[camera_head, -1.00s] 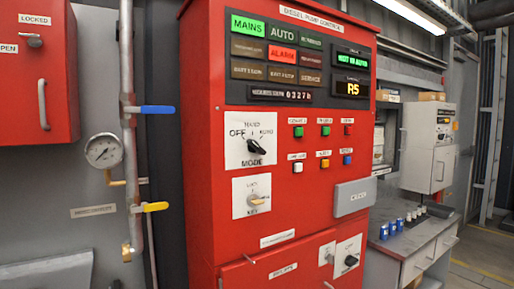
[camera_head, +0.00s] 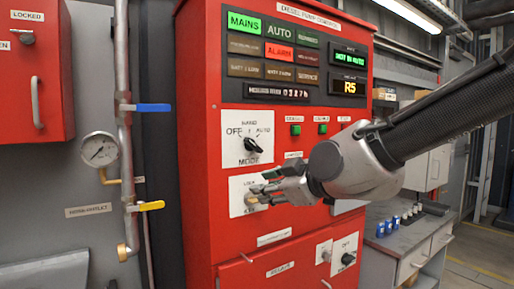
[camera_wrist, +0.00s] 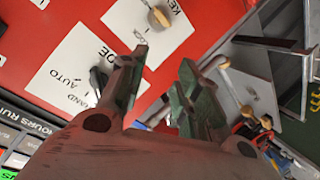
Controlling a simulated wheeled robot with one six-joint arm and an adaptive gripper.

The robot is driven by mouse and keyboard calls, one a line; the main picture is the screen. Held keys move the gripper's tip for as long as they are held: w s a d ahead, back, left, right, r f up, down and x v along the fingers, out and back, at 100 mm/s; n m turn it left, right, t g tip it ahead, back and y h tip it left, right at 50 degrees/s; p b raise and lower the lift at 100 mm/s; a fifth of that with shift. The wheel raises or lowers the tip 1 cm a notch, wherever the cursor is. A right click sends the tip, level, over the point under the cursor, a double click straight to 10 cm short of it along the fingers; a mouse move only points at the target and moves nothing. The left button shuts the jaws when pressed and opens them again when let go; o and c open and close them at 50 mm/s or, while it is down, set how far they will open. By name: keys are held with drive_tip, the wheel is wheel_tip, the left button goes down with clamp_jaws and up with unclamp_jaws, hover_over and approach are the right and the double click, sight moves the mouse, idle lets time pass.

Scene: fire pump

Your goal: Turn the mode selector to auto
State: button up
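The mode selector (camera_head: 252,146) is a black knob on a white plate marked OFF, HAND and AUTO, on the red pump controller (camera_head: 205,170). Its pointer appears to lean up-left, toward OFF. My gripper (camera_head: 264,184) is just below and right of it, in front of the key switch plate (camera_head: 237,201), which it partly covers. In the wrist view, my gripper (camera_wrist: 163,62) has its two fingers apart with nothing between them. There the selector (camera_wrist: 96,80) lies beside the left finger, which partly hides it; contact cannot be told.
The display (camera_head: 347,60) reads NOT IN AUTO; MAINS and ALARM lamps are lit. My arm hides several push buttons. A pipe with blue (camera_head: 148,107) and yellow (camera_head: 149,206) valve handles stands left. A bench (camera_head: 392,240) with small blue-and-white items stands right.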

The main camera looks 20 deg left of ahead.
sight(257, 146)
wheel_tip(257, 146, up, 8)
drive_tip(key=w+n+t+y, duration=0.2)
drive_tip(key=w+t, duration=0.1)
drive_tip(key=t, duration=0.1)
drive_tip(key=x, duration=0.7)
drive_tip(key=shift+w+f, duration=0.2)
drive_tip(key=shift+c, duration=0.5)
clamp_jaws()
